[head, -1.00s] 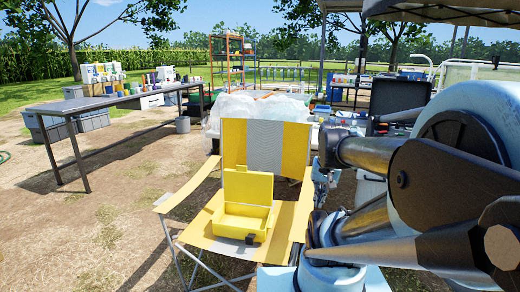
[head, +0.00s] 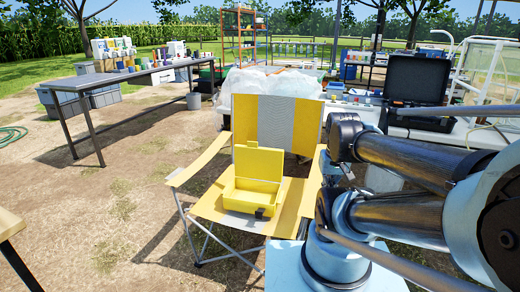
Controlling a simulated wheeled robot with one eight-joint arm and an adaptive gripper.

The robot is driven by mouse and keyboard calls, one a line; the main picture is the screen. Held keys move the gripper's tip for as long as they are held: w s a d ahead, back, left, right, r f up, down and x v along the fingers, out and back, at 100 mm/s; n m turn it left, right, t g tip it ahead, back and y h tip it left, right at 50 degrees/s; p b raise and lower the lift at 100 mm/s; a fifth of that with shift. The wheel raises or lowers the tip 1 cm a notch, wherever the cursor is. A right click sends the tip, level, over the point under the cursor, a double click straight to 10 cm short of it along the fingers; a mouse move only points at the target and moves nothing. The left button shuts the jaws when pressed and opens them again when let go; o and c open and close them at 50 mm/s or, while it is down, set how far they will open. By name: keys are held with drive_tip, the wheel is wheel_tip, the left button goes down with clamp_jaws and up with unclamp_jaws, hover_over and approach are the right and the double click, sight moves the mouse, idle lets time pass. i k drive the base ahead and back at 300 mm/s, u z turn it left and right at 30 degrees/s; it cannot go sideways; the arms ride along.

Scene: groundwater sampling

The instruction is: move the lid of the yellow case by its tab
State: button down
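The yellow case (head: 252,199) rests on the seat of a yellow and grey folding chair (head: 214,206). Its lid (head: 258,163) stands raised, roughly upright, at the back of the case. A small tab-like bump (head: 253,144) shows on the lid's top edge. A small dark piece (head: 261,211) sits on the front of the case. My arm fills the right side of the view, to the right of the case and apart from it. My gripper cannot be made out among the arm parts.
The chair's armrests (head: 201,158) flank the case. A long table (head: 128,81) with bottles stands at the left back. A table corner (head: 9,224) shows at the lower left. An open black case (head: 428,82) stands at the right back. The ground left of the chair is clear.

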sight(251, 161)
drive_tip(key=k, duration=1)
drive_tip(key=u, duration=1.2)
drive_tip(key=i, duration=1.6)
drive_tip(key=z, duration=1.2)
